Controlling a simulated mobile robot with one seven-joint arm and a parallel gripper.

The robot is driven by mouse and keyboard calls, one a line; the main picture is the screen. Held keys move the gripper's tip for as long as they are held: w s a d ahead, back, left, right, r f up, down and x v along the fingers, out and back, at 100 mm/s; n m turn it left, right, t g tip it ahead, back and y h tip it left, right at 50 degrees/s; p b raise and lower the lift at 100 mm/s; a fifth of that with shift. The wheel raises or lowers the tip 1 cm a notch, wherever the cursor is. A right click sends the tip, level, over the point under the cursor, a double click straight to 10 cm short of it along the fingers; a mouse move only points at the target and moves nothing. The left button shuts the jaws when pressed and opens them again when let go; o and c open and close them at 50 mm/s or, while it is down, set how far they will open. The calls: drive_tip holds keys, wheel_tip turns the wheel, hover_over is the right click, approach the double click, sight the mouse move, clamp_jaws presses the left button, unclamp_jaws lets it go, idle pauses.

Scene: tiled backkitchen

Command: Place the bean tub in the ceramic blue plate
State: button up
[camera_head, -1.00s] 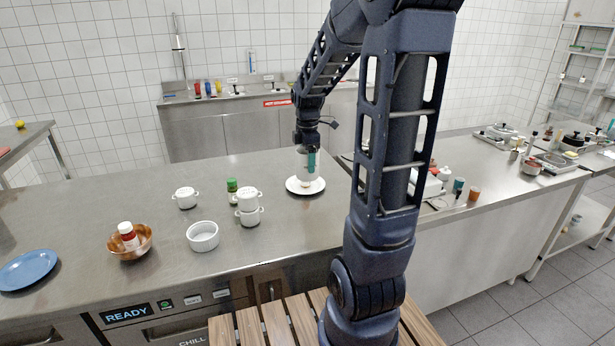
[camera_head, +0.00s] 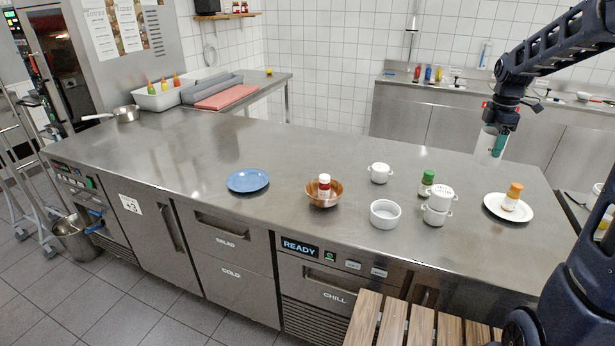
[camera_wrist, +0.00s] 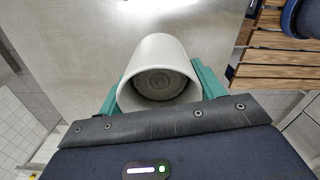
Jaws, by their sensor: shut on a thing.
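My gripper (camera_head: 492,150) is shut on a white cylindrical tub, which I take to be the bean tub (camera_wrist: 160,50). In the wrist view the tub sits between the teal fingers, with its round recessed end facing the camera. In the head view it hangs in the air at the right, above the far right part of the steel counter. No label shows on it. The blue plate (camera_head: 248,180) lies flat and empty on the counter, well to the left of my gripper.
A white plate (camera_head: 493,206) holds an orange-capped bottle.

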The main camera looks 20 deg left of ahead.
drive_tip(key=w+a+r+n, duration=0.15)
drive_tip(key=w+a, duration=0.25)
drive_tip(key=a, duration=0.5)
drive_tip(key=w+a+r+n, duration=0.1)
drive_tip(key=w+a+n, duration=0.2)
drive_tip(key=a, duration=0.5)
drive_tip(key=a+n, duration=0.4)
drive_tip(key=a, duration=1.8)
drive_tip(key=n, duration=0.7)
hover_over(257, 188)
wheel_tip(257, 188, down, 23)
drive_tip(key=shift+w+f, duration=0.1)
drive_tip(key=shift+f, duration=0.1)
drive_tip(key=o, duration=1.3)
drive_tip(key=shift+c, duration=0.2)
